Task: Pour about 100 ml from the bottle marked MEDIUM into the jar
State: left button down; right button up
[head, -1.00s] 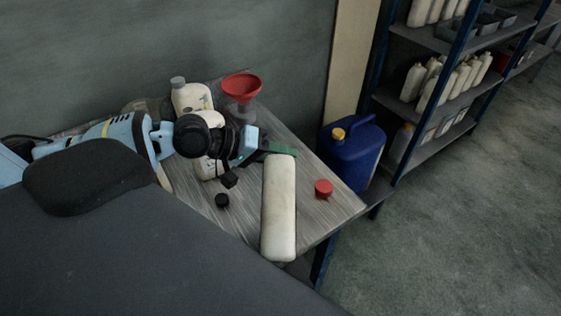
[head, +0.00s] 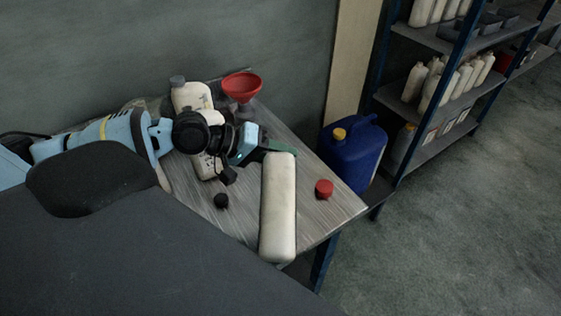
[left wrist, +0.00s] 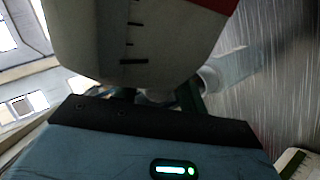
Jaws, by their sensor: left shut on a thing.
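A long cream-white bottle (head: 278,205) is held at its upper end by my left gripper (head: 278,150), whose green fingers are shut on it. In the left wrist view the bottle (left wrist: 130,40) fills the top, with dark graduation marks and a red patch at its edge. Its marking cannot be read. A clear, pale-rimmed vessel (left wrist: 232,68), perhaps the jar, lies beyond it in that view. In the head view I cannot make out the jar clearly, nor the held bottle's mouth. My right gripper is not in view.
Another cream bottle (head: 190,96) with a grey cap stands behind my left arm. A red funnel (head: 242,86) stands at the table's back. A red cap (head: 324,188) and a black cap (head: 221,201) lie on the table (head: 310,215). A blue canister (head: 353,155) stands beyond its right edge.

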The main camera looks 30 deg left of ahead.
pick_arm(q)
jog(key=shift+r, duration=0.1)
jog(key=shift+w, duration=0.1)
dwell(0.7)
dwell(0.5)
jog(key=shift+w+a+n, duration=0.1)
jog(key=shift+n, duration=0.2)
dwell(0.7)
jog(key=shift+r, duration=0.1)
dwell(1.3)
jog(key=shift+g, duration=0.3)
dwell(0.9)
